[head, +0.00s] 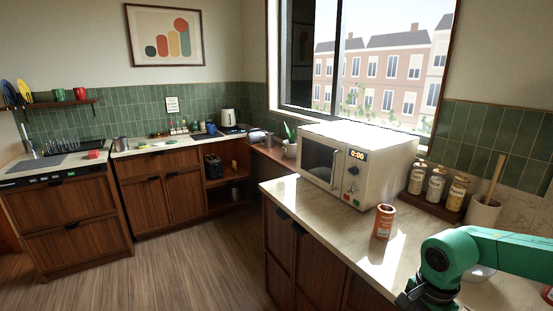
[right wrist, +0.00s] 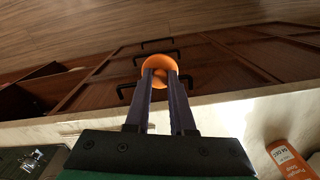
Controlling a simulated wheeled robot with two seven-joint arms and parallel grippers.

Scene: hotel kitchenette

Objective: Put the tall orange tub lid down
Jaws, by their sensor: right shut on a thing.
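The orange tub lid (right wrist: 160,68) is round and sits between the fingertips of my right gripper (right wrist: 161,80), which is shut on it. In the right wrist view, the lid shows in front of the dark wood cabinet fronts, beyond the counter edge. The tall orange tub (head: 383,223) stands upright on the counter, near its front edge. Part of the tub also shows at the lower right of the right wrist view (right wrist: 290,160), apart from the lid. In the head view the right gripper's fingers and the lid are out of sight. My left gripper is not in view.
A white microwave (head: 345,165) stands behind the tub on the pale counter (head: 345,225). Several jars (head: 436,185) on a tray and a utensil crock (head: 483,214) stand at the back right. A white bowl (head: 478,272) is partly behind my right arm.

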